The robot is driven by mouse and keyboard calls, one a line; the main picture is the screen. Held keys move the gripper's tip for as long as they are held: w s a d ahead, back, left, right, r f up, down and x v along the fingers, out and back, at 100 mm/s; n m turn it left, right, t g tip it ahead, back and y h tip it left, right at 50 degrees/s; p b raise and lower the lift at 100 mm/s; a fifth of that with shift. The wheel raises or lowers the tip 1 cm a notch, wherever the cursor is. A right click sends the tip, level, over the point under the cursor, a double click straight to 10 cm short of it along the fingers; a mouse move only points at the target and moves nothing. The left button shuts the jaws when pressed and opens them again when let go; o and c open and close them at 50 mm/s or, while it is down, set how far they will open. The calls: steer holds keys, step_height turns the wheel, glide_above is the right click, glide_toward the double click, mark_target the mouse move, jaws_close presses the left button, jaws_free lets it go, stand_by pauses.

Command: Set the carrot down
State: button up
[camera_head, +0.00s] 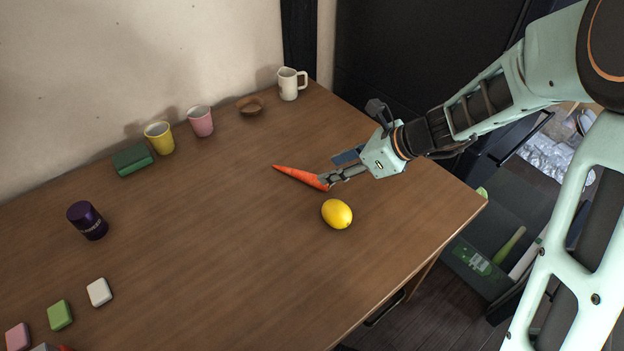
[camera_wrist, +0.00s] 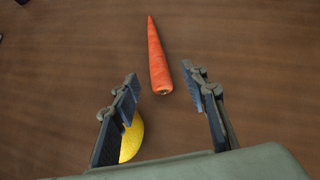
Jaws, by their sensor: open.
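The orange carrot (camera_head: 300,177) lies on the wooden table (camera_head: 215,225), its thin tip pointing left in the head view. In the wrist view the carrot (camera_wrist: 157,60) lies on the tabletop with its thick end toward me, ahead of and between the open fingers. My gripper (camera_head: 333,176) is at the carrot's thick end in the head view. In the wrist view my gripper (camera_wrist: 165,92) has its two fingers well apart, with a gap on both sides of the carrot. Nothing is held.
A yellow lemon (camera_head: 337,214) is close by, partly behind the left finger in the wrist view (camera_wrist: 132,140). A bowl (camera_head: 250,107), white mug (camera_head: 291,84), pink cup (camera_head: 201,121) and yellow cup (camera_head: 159,138) stand along the wall. The middle table is clear.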

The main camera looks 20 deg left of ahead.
mark_target(314, 176)
steer(key=b+x, duration=0.1)
steer(key=x, duration=0.2)
steer(key=b+x, duration=0.1)
steer(key=x, duration=0.3)
steer(key=shift+s+f, duration=0.15)
steer(key=shift+s, duration=0.05)
steer(key=shift+c, duration=0.6)
jaws_close()
